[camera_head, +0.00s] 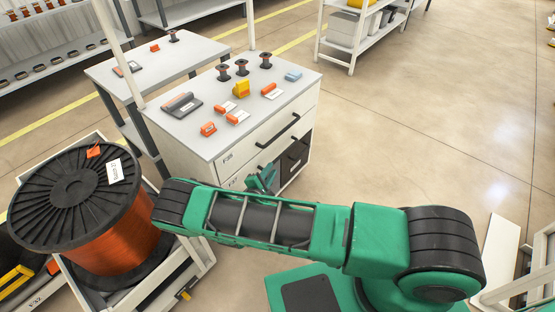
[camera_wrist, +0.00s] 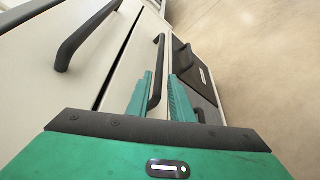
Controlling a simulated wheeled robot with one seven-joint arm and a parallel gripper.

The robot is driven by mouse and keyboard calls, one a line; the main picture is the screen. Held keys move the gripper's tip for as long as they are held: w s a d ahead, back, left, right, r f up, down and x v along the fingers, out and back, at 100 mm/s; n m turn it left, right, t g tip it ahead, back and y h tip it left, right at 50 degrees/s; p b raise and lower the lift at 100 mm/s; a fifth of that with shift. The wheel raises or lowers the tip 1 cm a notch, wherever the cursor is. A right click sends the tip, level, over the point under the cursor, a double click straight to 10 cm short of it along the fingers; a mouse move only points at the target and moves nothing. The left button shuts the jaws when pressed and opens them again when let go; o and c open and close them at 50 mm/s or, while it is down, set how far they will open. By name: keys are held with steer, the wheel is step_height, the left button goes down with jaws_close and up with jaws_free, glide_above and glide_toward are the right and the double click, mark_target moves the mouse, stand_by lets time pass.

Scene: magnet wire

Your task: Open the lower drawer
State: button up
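A white cabinet (camera_head: 190,147) has an upper drawer with a black bar handle (camera_head: 278,131) and a lower drawer under it. The upper handle also shows at left in the wrist view (camera_wrist: 85,36). The lower drawer's handle (camera_wrist: 158,72) is near the middle of the wrist view, and its drawer front looks closed. My gripper (camera_head: 262,180) is at the lower drawer front in the head view, where it covers that handle. In the wrist view my green fingers (camera_wrist: 162,85) are apart, on either side of the handle, with a visible gap at the right finger.
The cabinet top holds spools (camera_head: 242,67), a yellow item (camera_head: 241,89) and orange items. A large copper wire spool (camera_head: 110,235) stands at left. The floor (camera_head: 420,120) to the right is clear.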

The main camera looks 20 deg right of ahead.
mark_target(279, 157)
steer(key=x, duration=1)
steer(key=shift+d, duration=0.15)
steer(key=shift+w, duration=0.1)
